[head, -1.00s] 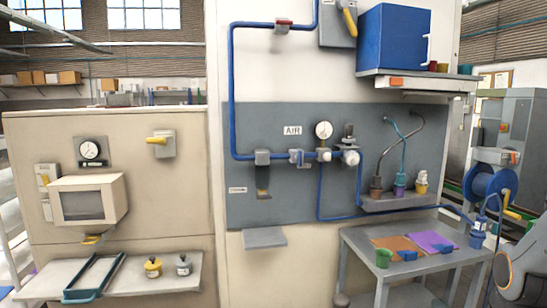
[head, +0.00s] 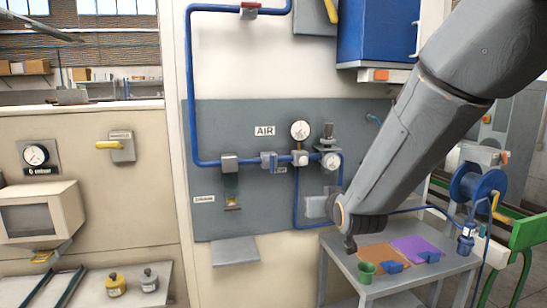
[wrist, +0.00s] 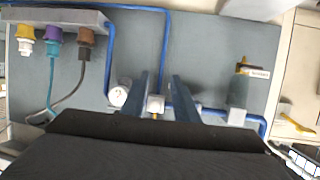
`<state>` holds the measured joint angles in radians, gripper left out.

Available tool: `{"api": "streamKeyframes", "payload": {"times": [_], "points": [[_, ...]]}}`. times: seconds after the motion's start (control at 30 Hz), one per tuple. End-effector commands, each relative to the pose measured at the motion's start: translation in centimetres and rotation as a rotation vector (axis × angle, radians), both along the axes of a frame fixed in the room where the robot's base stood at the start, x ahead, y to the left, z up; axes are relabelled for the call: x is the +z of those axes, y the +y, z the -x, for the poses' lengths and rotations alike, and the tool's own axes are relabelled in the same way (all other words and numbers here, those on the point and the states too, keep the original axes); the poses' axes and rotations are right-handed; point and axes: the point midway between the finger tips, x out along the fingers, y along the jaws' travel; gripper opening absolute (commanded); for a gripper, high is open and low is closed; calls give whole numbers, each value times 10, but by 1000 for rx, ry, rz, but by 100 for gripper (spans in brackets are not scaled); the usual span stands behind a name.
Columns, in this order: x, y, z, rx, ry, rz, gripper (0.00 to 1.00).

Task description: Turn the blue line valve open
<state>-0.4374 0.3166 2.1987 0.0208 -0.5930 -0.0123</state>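A blue pipe (head: 192,90) runs down and across the grey panel (head: 215,125). On it sit a blue-bodied fitting (head: 268,160) beside the AIR label and, at the top, a fitting with a red handle (head: 250,9). I cannot tell for sure which is the blue line valve. My gripper shows in the wrist view (wrist: 161,78), its two blue-grey fingers apart with nothing held. A pale fitting (wrist: 155,103) on the pipe shows between the fingers, in line with them; contact cannot be told. In the head view my forearm hides the panel's right part.
A round gauge (head: 300,131) and a second gauge (head: 331,161) sit close to the fittings. A grey shelf (head: 235,251) juts out below. A work table (head: 340,262) with coloured mats and a green cup (head: 366,271) stands below my arm.

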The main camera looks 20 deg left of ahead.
Motion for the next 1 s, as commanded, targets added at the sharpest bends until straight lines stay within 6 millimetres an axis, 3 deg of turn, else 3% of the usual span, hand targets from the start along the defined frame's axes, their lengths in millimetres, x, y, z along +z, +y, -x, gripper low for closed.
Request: {"api": "streamKeyframes", "payload": {"times": [0.03, 0.1, 0.23, 0.43, 0.8, 1.0], "points": [[21, 32, -3, 38, -75, -35, 27], [45, 63, -6, 72, -165, -82, 27], [75, 99, -3, 112, -272, -141, 27], [87, 115, -9, 126, -314, -166, 27], [87, 140, -52, 124, -312, -165, 27], [85, 148, -66, 124, -310, -164, 27]]}}
